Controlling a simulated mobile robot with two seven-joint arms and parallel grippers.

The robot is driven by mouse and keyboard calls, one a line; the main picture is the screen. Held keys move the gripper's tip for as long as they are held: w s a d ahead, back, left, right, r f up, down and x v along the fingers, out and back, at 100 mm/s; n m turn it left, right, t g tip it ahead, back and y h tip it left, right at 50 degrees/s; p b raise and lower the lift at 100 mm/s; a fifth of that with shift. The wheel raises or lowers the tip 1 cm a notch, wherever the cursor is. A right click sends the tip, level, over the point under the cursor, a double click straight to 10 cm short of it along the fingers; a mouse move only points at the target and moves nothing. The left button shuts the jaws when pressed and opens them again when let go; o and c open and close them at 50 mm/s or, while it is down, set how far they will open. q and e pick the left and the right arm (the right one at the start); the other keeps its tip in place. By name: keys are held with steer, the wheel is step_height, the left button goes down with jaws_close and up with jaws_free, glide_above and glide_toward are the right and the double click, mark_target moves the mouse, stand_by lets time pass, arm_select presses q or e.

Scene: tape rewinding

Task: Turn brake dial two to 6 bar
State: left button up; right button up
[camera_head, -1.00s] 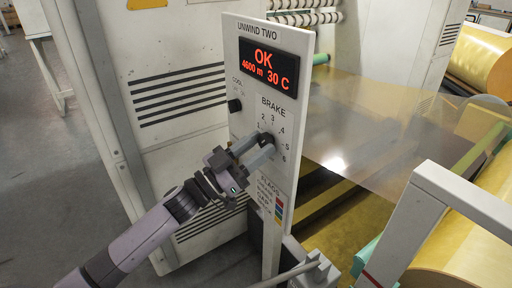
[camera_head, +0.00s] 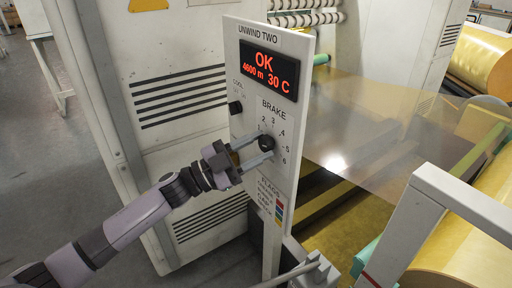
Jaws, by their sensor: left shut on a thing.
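The brake dial (camera_head: 266,142) is a small dark round knob on the white UNWIND TWO panel (camera_head: 243,128), under the word BRAKE. Printed numbers from 1 to 6 run around it, with 6 at the lower right. My left gripper (camera_head: 266,149) reaches in from the left and is shut on the brake dial. Its fingers partly hide the dial and the marks at its left and below. I cannot tell which number the dial points at. The display (camera_head: 268,70) reads OK, 4600 m, 30 C.
A smaller dark COOL knob (camera_head: 235,107) sits at the panel's upper left. A pale cabinet (camera_head: 170,75) stands behind. A clear film web (camera_head: 365,115) and a gold roll (camera_head: 470,235) are at the right.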

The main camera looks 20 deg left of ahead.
arm_select(q)
steer(key=m+g, duration=0.1)
steer(key=m, duration=0.1)
steer(key=m+g+p, duration=0.1)
steer(key=m, duration=0.2)
steer(key=shift+w+a+r, duration=0.1)
steer(key=shift+r, duration=0.1)
steer(key=m+g+p, duration=0.1)
steer(key=m, duration=0.2)
steer(key=shift+r+g, duration=0.1)
steer(key=shift+g, duration=0.2)
steer(key=m+p, duration=0.1)
steer(key=m, duration=0.2)
steer(key=shift+g+y, duration=0.3)
steer(key=shift+m, duration=0.3)
steer(key=o, duration=1)
steer(key=shift+o, duration=0.2)
